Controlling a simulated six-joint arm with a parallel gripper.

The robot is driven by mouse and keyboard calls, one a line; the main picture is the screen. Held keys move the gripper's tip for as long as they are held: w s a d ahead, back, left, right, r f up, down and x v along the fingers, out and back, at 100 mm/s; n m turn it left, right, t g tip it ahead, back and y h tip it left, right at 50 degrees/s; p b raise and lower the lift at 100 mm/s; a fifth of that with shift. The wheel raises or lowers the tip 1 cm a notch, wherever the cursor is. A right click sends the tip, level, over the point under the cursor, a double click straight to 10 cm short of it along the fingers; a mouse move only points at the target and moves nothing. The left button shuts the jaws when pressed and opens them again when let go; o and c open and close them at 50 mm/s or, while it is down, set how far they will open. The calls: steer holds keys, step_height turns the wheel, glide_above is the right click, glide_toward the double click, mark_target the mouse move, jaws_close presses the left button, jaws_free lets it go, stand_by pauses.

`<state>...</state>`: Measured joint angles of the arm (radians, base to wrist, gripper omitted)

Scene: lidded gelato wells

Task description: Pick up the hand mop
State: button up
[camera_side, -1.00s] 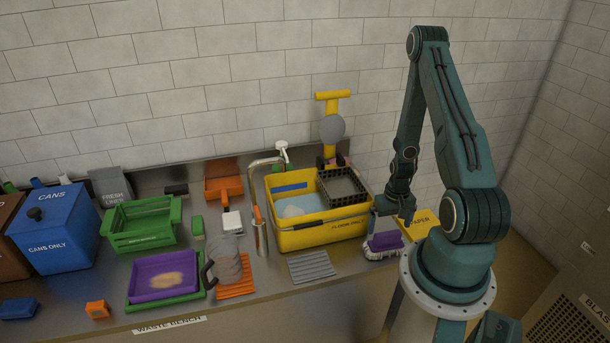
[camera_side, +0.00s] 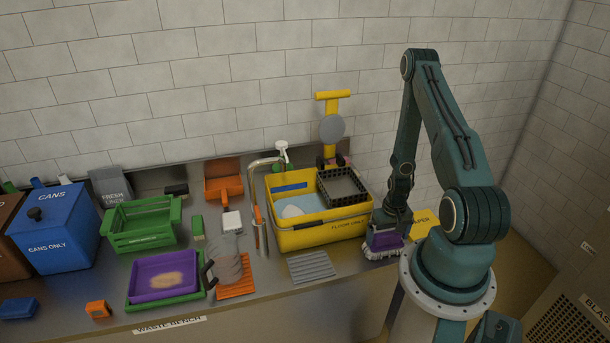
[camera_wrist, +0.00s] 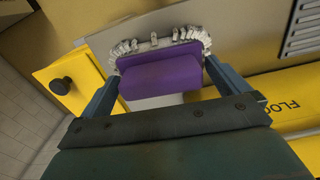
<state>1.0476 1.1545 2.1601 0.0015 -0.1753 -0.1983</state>
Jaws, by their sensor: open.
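The hand mop (camera_side: 384,245) has a purple body and a pale fringed edge. It sits at the right end of the steel bench, beside the yellow bucket. In the wrist view the purple body of the hand mop (camera_wrist: 160,77) lies between my two fingers, with the white fringe beyond it. My gripper (camera_side: 386,236) is directly over the mop and pointing down. In the wrist view my gripper (camera_wrist: 160,85) is open, with one finger on each side of the purple body. I cannot tell whether either finger touches it.
The yellow bucket (camera_side: 312,241) with a dark wringer basket (camera_side: 342,187) stands just left of my gripper. A yellow paper bin (camera_side: 425,220) is close on the right. A grey ribbed mat (camera_side: 311,266) lies in front of the bucket. The bench's front edge is near the mop.

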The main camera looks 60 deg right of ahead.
mark_target(388, 233)
steer(key=c, duration=0.9)
steer(key=shift+r, duration=0.15)
steer(key=shift+c, duration=0.2)
step_height(388, 233, up, 20)
stand_by(0.6)
stand_by(0.5)
